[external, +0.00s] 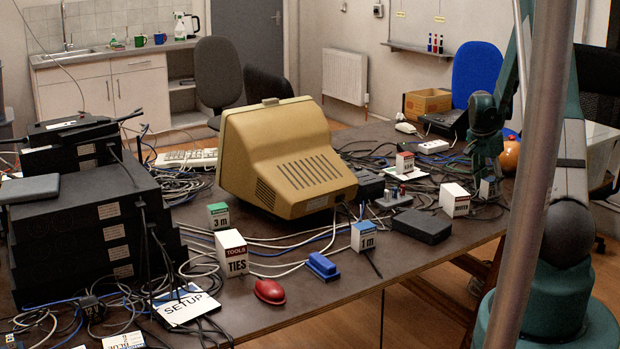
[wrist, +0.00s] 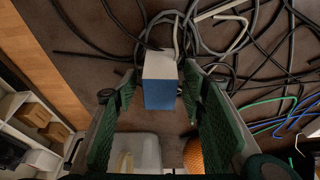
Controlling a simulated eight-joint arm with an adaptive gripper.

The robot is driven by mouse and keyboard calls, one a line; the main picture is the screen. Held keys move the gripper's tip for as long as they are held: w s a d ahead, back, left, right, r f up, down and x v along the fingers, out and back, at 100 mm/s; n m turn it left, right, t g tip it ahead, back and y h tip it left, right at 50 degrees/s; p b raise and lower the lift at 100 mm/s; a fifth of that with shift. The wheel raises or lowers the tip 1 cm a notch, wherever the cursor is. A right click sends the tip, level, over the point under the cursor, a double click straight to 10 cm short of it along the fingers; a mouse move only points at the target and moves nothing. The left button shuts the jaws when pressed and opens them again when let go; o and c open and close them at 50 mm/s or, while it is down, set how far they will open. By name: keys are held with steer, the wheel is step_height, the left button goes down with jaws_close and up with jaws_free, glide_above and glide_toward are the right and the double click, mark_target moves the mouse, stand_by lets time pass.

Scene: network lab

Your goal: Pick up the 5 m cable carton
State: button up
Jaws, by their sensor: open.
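A small carton with a pale top and a blue side (wrist: 160,94) stands between my fingers in the wrist view. In the external view it is a small pale carton (external: 488,187) at the table's right side, partly hidden by my gripper. Its label cannot be read, so I cannot tell whether it is the 5 m one. My gripper (wrist: 160,78) is open, with one green-padded finger on each side of the carton. I cannot tell whether either finger touches it. In the external view my gripper (external: 487,172) points down over the carton.
A white-and-maroon carton (external: 455,200) stands just left, with a black box (external: 421,226) nearer the front. Other cartons are marked 1 m (external: 364,237), 3 m (external: 218,216) and TIES (external: 231,253). Loose cables (wrist: 235,45) lie close by. An orange round object (external: 510,154) is behind my gripper.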

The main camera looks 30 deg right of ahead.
mark_target(491, 179)
stand_by(0.5)
steer(key=c, duration=1)
steer(key=shift+r, duration=0.1)
steer(key=shift+r+p, duration=1)
steer(key=shift+r, duration=3.95)
